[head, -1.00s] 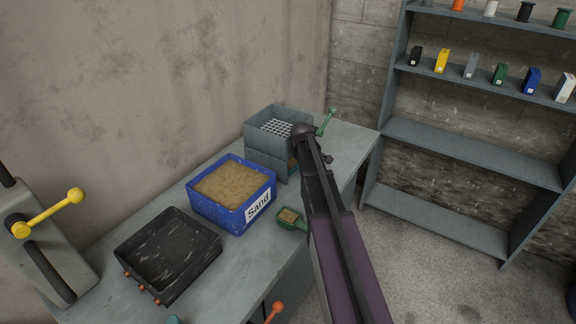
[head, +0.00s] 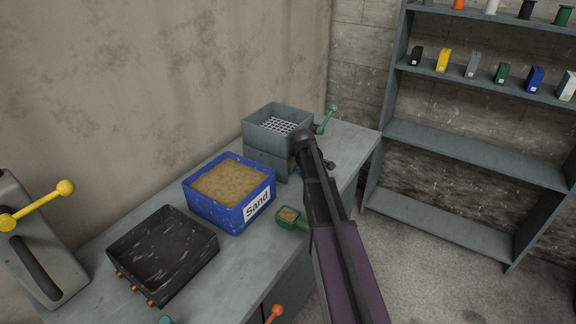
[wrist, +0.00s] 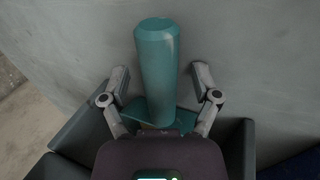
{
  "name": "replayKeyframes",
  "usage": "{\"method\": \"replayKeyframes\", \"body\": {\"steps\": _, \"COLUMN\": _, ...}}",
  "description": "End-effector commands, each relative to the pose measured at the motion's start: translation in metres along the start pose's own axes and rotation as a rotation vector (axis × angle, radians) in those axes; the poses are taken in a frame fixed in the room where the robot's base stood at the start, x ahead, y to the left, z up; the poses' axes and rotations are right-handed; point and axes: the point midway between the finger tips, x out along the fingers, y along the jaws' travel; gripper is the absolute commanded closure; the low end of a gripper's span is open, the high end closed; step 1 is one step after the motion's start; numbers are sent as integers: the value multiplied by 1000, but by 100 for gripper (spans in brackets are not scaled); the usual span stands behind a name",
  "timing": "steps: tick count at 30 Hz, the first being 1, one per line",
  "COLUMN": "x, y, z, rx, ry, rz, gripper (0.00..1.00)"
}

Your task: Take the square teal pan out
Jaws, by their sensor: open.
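In the wrist view the teal pan (wrist: 186,119) shows as a flat teal piece between grey box walls. A thick teal handle (wrist: 157,70) sticks out from it toward the top of the picture. My gripper (wrist: 160,76) is open, with one finger on each side of the handle and gaps on both sides. Most of the pan is hidden by my wrist. In the head view my arm reaches to the grey two-level box (head: 272,130), which has a white grid in its upper part. The lower opening is partly hidden by my arm.
On the bench (head: 215,265) stand a blue sand bin (head: 215,210), left of the grey box, and a black tray (head: 150,240). A small green scoop (head: 288,214) with sand lies close beside my arm. A green lever (head: 327,122) stands behind the box. Shelves (head: 470,155) rise at right.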

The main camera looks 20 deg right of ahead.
Motion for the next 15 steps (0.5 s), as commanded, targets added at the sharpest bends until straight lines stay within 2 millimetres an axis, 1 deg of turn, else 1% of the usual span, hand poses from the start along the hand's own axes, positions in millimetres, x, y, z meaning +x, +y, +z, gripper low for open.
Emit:
{"method": "replayKeyframes", "body": {"steps": 11, "x": 0, "y": 0, "z": 0, "rx": 0, "ry": 0, "rz": 0, "gripper": 20}}
{"method": "replayKeyframes", "body": {"steps": 14, "x": 0, "y": 0, "z": 0, "rx": 0, "ry": 0, "rz": 0, "gripper": 47}}
{"method": "replayKeyframes", "body": {"steps": 15, "x": 0, "y": 0, "z": 0, "rx": 0, "ry": 0, "rz": 0, "gripper": 59}}
